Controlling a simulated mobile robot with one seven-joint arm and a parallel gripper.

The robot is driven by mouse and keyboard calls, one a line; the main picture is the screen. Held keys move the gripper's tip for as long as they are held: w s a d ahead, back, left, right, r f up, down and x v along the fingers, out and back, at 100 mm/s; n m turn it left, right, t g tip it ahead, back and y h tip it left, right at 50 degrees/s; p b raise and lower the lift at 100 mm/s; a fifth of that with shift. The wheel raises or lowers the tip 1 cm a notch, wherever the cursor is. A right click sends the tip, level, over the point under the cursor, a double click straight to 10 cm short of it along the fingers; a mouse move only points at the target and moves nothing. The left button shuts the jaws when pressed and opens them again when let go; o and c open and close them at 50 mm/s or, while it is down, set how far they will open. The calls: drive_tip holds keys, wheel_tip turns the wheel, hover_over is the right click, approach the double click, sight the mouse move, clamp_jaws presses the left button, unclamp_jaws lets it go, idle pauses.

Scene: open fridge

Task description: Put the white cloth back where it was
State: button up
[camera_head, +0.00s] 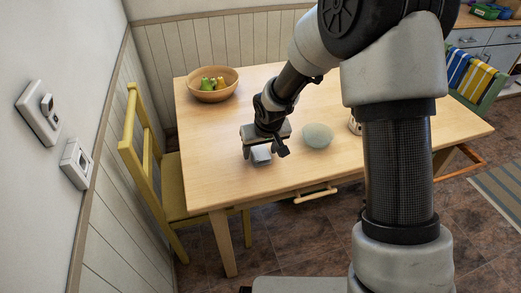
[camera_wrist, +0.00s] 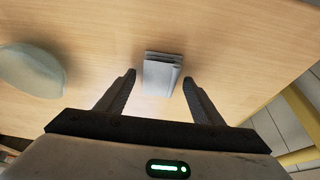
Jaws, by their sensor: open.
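The white cloth (camera_wrist: 162,74) is a small folded pale-grey stack on the wooden table (camera_head: 222,172). In the wrist view it lies just ahead of and between the fingertips, with bare table on both sides of it. In the head view the cloth (camera_head: 261,154) shows just below my gripper (camera_head: 265,149), near the table's front left part. My gripper (camera_wrist: 159,76) is open, one finger to each side of the cloth, and neither finger visibly touches it. Its height above the table is hard to tell.
A round pale-green object (camera_head: 317,135) sits right of my gripper, close by. A wooden bowl (camera_head: 212,88) with green and yellow items stands at the back left. A metallic item (camera_head: 355,125) is partly hidden by my arm. A yellow chair (camera_head: 150,160) stands at the left edge.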

drive_tip(key=s+d+r+m+h+p, duration=0.1)
drive_tip(key=s+d+r, duration=0.35)
drive_tip(key=r, duration=0.35)
drive_tip(key=s+d+r+t+p, duration=0.1)
drive_tip(key=s+d+r, duration=0.2)
drive_tip(key=s+r, duration=0.35)
drive_tip(key=s+d+r+m+h+p, duration=0.1)
drive_tip(key=s+d+r, duration=0.25)
drive_tip(key=r, duration=0.55)
drive_tip(key=shift+s+d+r+m, duration=0.45)
drive_tip(key=shift+s+d+r, duration=0.75)
drive_tip(key=shift+s, duration=2.05)
drive_tip(key=shift+s+d+r+m, duration=0.45)
drive_tip(key=shift+s+d+r, duration=0.75)
drive_tip(key=shift+s, duration=2)
wheel_tip(320, 180, up, 18)
drive_tip(key=p, duration=1.8)
drive_tip(key=shift+s+d+r+y, duration=0.15)
drive_tip(key=shift+d+y, duration=0.1)
drive_tip(key=shift+y, duration=0.05)
